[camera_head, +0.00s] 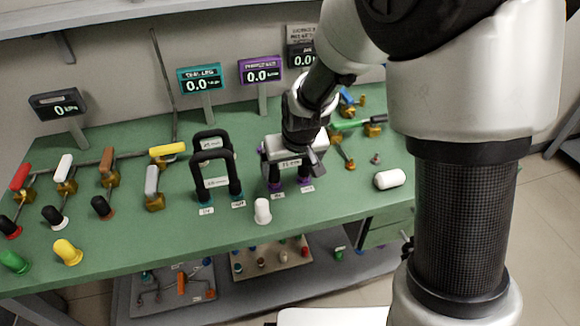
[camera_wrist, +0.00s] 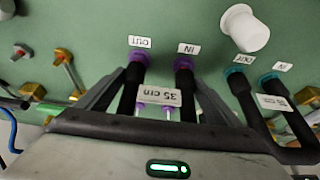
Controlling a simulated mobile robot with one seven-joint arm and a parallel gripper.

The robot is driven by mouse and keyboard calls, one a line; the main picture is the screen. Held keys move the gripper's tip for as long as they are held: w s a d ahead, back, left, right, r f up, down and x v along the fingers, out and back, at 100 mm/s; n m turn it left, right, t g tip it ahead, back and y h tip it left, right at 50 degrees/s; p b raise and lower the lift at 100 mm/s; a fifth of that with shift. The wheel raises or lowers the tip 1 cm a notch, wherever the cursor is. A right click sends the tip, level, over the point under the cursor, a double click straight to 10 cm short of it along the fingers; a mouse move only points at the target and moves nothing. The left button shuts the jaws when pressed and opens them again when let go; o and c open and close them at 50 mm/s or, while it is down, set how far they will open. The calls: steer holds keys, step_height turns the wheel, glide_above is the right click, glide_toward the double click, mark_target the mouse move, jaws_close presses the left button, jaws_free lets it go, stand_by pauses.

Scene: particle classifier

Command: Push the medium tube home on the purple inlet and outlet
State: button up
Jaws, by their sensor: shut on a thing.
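The medium tube is a black U-shaped tube (camera_wrist: 184,83) with a 35 cm label. My gripper (camera_head: 291,160) is shut on its upper part, and the tube's legs point down. In the wrist view the leg ends meet the purple outlet (camera_wrist: 138,57), labelled OUT, and the purple inlet (camera_wrist: 184,64), labelled IN. Purple still shows around both leg ends. I cannot tell how deep the legs sit. In the head view my gripper hides most of the tube's top.
Two black tubes (camera_head: 234,172) stand on teal fittings just left of my gripper. A white cap (camera_head: 262,211) stands in front, and another white cylinder (camera_head: 390,179) lies to the right. Coloured-handle valves (camera_head: 107,162) fill the left side. Displays (camera_head: 261,71) stand behind.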

steer(key=shift+s+f+b, duration=0.1)
steer(key=shift+f+b, duration=0.3)
steer(key=shift+f, duration=0.3)
steer(key=o, duration=1)
steer(key=p+v, duration=0.4)
steer(key=v, duration=1.3)
steer(key=shift+r, duration=0.25)
steer(key=shift+d, duration=0.1)
steer(key=s+d+r+m+t+h, duration=0.1)
steer(key=s+d+r+m, duration=0.1)
steer(key=s+d+r, duration=0.35)
steer(key=s+d+r+m, duration=0.1)
steer(key=s+d+r, duration=0.1)
steer(key=s+d, duration=0.6)
step_height(320, 180, up, 17)
steer(key=s+a+p, duration=0.1)
steer(key=s+p, duration=0.1)
steer(key=p, duration=1.4)
steer(key=shift+s+p, duration=0.15)
steer(key=shift+p, duration=0.15)
